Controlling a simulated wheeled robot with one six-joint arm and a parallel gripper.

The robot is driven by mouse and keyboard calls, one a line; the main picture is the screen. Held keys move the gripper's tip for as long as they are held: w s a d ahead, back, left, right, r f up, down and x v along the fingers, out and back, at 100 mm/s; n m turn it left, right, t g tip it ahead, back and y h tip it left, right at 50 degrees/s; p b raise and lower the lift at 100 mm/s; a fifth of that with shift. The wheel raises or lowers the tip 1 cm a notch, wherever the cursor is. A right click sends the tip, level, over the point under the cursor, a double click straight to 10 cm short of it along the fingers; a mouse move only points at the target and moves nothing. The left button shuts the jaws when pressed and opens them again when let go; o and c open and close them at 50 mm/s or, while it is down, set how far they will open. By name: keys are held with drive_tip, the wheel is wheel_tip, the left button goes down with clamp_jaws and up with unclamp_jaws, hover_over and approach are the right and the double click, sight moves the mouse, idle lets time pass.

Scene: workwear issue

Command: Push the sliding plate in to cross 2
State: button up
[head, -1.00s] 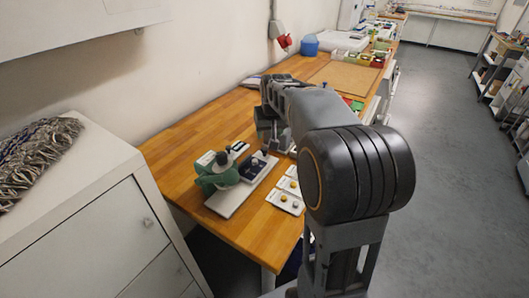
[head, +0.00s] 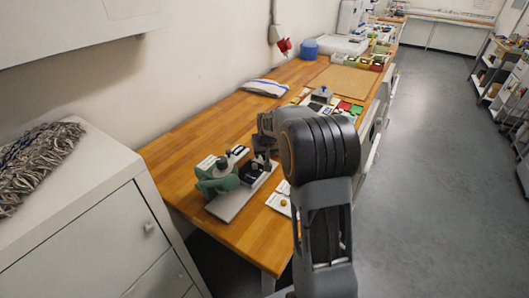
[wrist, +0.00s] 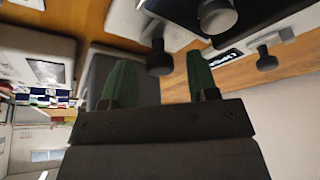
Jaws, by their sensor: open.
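A green press (head: 215,178) stands on a long pale base (head: 232,203) at the near end of the wooden bench. The dark sliding plate (head: 250,174) lies on that base, right of the press. In the wrist view the plate (wrist: 180,12) is partly cut off at the top, and a dark round knob (wrist: 159,60) stands out from it. My gripper (wrist: 160,72) is open, with its green fingers apart and the knob between or just beyond their tips; I cannot tell whether they touch it. In the head view my gripper (head: 262,152) is at the plate, partly hidden by my arm. No cross marks are readable.
A folded striped cloth (head: 265,88), a brown board (head: 345,80) and coloured bins are farther back. The bench middle (head: 205,130) is clear. A white cabinet (head: 95,215) stands at the left.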

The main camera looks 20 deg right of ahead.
drive_tip(key=shift+f, duration=0.1)
clamp_jaws()
idle(0.6)
